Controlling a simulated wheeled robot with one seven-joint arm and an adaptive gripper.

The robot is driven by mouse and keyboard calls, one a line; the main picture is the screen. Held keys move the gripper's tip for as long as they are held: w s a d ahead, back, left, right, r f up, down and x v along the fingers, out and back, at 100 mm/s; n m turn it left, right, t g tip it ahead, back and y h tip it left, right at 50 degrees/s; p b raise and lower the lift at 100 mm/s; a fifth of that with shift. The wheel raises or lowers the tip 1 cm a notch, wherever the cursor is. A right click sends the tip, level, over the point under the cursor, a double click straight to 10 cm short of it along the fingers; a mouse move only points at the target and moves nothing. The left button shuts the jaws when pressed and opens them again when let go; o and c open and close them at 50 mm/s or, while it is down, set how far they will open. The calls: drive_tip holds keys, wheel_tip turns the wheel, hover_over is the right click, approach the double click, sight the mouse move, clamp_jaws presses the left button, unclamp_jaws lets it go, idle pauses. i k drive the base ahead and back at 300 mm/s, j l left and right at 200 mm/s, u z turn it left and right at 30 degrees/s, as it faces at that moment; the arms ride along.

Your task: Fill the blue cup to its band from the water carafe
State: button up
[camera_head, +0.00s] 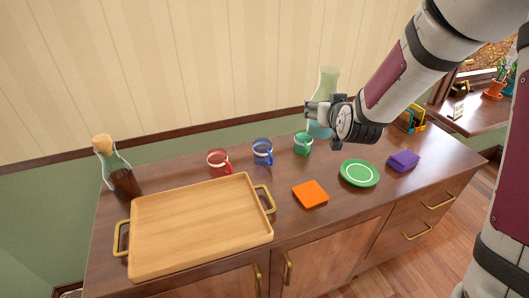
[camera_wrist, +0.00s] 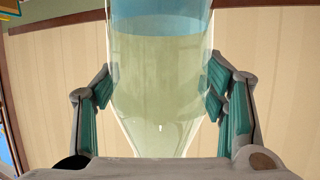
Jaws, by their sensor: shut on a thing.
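The blue cup (camera_head: 262,152), glassy with a pale band, stands on the cabinet top between a red cup and a green cup. The water carafe (camera_head: 328,85) is tall clear glass with blue water in its lower part. My gripper (camera_head: 318,108) is shut around the carafe, behind and to the right of the green cup. In the wrist view the carafe (camera_wrist: 160,90) stands between my two fingers, with the water at the top of the picture. The carafe looks upright. I cannot tell whether its base touches the cabinet top. The blue cup's inside is too small to judge.
A red cup (camera_head: 218,161) and a green cup (camera_head: 302,143) flank the blue cup. A wooden tray (camera_head: 200,225), a corked dark bottle (camera_head: 117,170), an orange square (camera_head: 310,194), a green plate (camera_head: 359,173) and a purple block (camera_head: 403,160) share the cabinet top.

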sight(265, 154)
drive_tip(key=k+u, duration=0.4)
drive_tip(key=u, duration=0.15)
drive_tip(key=l+u, duration=0.1)
drive_tip(key=u, duration=0.25)
drive_tip(key=i+l+u, duration=0.15)
drive_tip(key=u, duration=0.2)
drive_tip(key=l+u, duration=0.15)
drive_tip(key=u, duration=0.2)
drive_tip(key=i+l, duration=0.1)
drive_tip(key=l, duration=0.55)
drive_tip(key=u, duration=0.05)
